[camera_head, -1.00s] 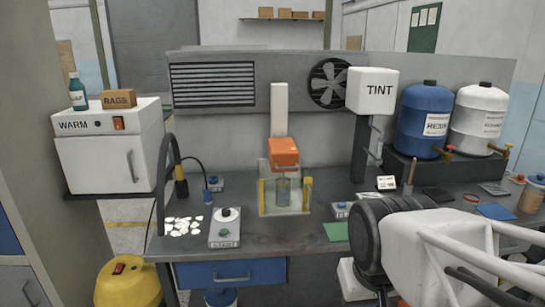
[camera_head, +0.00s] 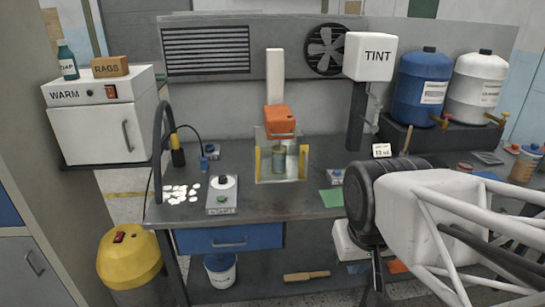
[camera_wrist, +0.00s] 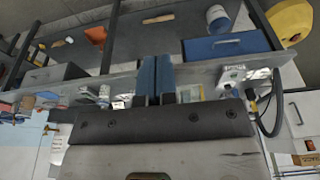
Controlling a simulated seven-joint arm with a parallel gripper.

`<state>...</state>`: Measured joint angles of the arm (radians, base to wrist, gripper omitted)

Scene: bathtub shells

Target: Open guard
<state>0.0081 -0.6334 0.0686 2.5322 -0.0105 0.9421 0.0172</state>
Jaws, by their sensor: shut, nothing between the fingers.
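The clear guard (camera_head: 293,177) with yellow uprights stands at the mixer in the middle of the bench. The mixer has an orange head (camera_head: 280,121) on a white column, and a greyish cup (camera_head: 279,162) stands beneath it inside the guard. I cannot tell from these views whether the guard is shut. My gripper (camera_wrist: 156,68) shows in the wrist view with its blue fingers together and empty. In the head view my arm comes in from the right, and the fingers are hidden. In the wrist view the guard is small and partly hidden by my gripper.
A scale (camera_head: 222,193) and white flakes (camera_head: 179,193) lie left of the guard. A tint dispenser (camera_head: 370,56) stands to its right, with a blue drum (camera_head: 421,88) and white drum (camera_head: 477,86) beyond. A green sheet (camera_head: 331,197) lies near the front edge.

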